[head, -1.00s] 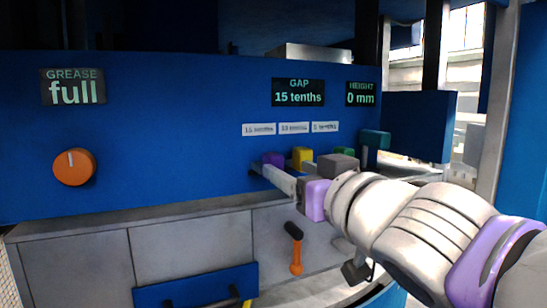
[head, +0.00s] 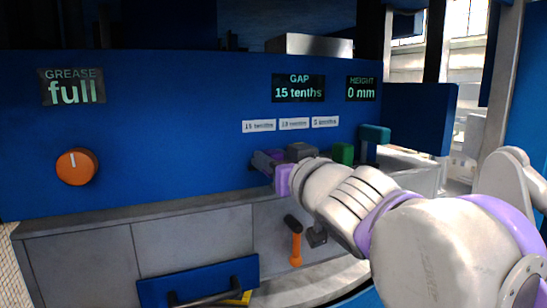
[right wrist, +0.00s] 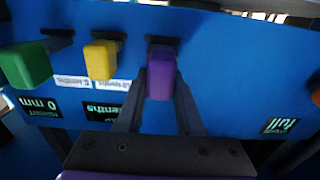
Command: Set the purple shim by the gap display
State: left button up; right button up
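The purple shim (right wrist: 161,75) sits in the blue panel and sticks out from a dark slot in the right wrist view. In the head view only a bit of it (head: 274,154) shows behind my right gripper (head: 268,162). In the right wrist view my right gripper (right wrist: 161,92) has one finger on each side of the purple shim, with a narrow gap seeming to remain, so it looks open around it. The gap display (head: 298,88) reads 15 tenths. My left gripper is not in view.
The yellow shim (right wrist: 100,60) and green shim (right wrist: 27,66) stick out beside the purple one. White labels (head: 259,126) sit above the shims. An orange knob (head: 77,167) and a grease display (head: 71,86) reading full are at left. A drawer handle (head: 216,291) is below.

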grip_shut()
dwell(1.1)
